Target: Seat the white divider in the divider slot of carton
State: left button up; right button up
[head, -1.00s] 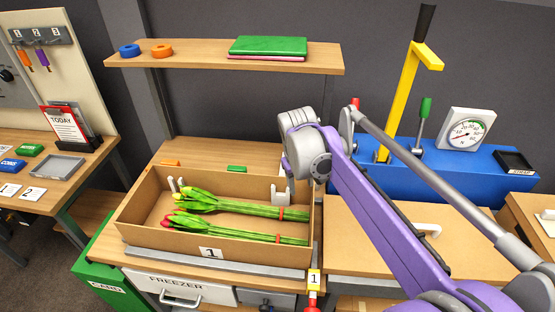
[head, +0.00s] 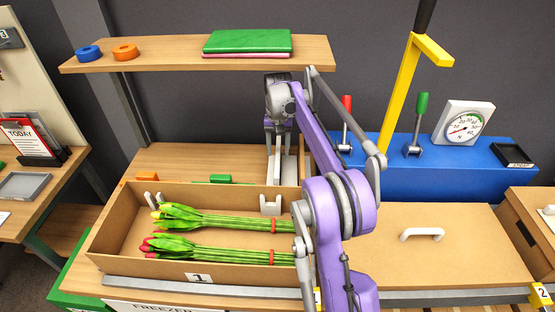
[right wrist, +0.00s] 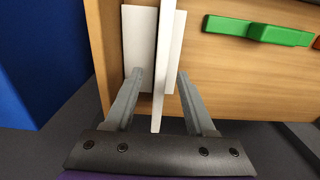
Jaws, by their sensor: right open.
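The white divider (head: 274,168) stands upright on the wooden bench behind the carton. My right gripper (head: 278,138) is over it, pointing down. In the right wrist view the divider (right wrist: 166,60) is seen nearly edge-on between the open fingers (right wrist: 160,82), with white pieces, perhaps its holder, on both sides. I cannot tell whether a finger touches it. The cardboard carton (head: 190,265), labelled 1, holds two tulip bunches (head: 220,221) (head: 215,250) lying flat. White slot pieces show at its left (head: 152,200) and right (head: 270,207). My left gripper is out of view.
A shelf (head: 190,58) with tape rolls and books hangs above the bench. Green (head: 219,179) and orange (head: 146,178) pieces lie behind the carton. A closed cardboard lid with a white handle (head: 422,234) is to the right. A blue box with levers (head: 420,170) stands behind it.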

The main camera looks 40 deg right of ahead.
jog(key=shift+w+f, duration=0.1)
jog(key=shift+w, duration=0.05)
jog(key=shift+f, duration=1.2)
jog(key=f, duration=0.4)
jog(key=shift+w+d+f, duration=0.2)
jog(key=shift+w+f, duration=0.05)
jog(key=shift+f, duration=0.15)
grip_shut()
